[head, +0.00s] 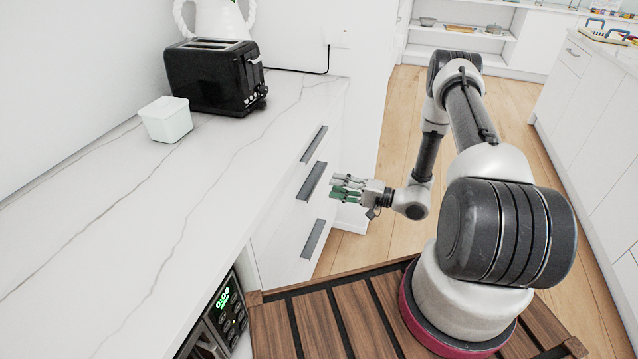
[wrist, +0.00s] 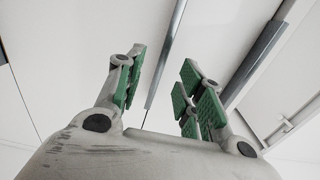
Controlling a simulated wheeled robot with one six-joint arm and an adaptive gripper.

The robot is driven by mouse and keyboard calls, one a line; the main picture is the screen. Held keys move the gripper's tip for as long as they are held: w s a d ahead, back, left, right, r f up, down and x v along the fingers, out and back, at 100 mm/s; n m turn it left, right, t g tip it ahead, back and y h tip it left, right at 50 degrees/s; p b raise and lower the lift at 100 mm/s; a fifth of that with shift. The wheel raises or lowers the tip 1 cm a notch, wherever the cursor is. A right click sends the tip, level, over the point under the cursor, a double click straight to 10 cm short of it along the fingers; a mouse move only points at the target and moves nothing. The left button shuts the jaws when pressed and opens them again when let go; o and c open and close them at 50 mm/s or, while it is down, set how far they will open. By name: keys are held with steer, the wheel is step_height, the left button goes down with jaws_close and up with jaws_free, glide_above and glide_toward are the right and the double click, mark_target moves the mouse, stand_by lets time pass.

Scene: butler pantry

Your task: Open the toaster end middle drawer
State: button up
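The toaster end drawers are white fronts at the counter's end, with three grey bar handles in the head view. The middle drawer's handle (head: 311,181) lies between the upper handle (head: 314,144) and the lower handle (head: 313,238). My gripper (head: 336,187) is just to the right of the middle handle, pointing at the drawer fronts. In the wrist view my gripper (wrist: 162,80) is open and empty, its green-padded fingers apart. One grey handle (wrist: 166,52) shows between the fingers, and another handle (wrist: 258,62) is to the right. I cannot tell whether any finger touches a handle.
The black toaster (head: 212,76) and a small white container (head: 166,119) stand on the marble counter (head: 190,200). An appliance with a green display (head: 223,298) is below the counter at front. Wooden floor (head: 395,140) is clear beyond my arm; a white cabinet row (head: 590,110) stands right.

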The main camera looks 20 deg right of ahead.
mark_target(319, 180)
steer(key=x, duration=0.6)
steer(key=shift+w+a, duration=0.2)
steer(key=shift+c, duration=0.3)
jaws_close()
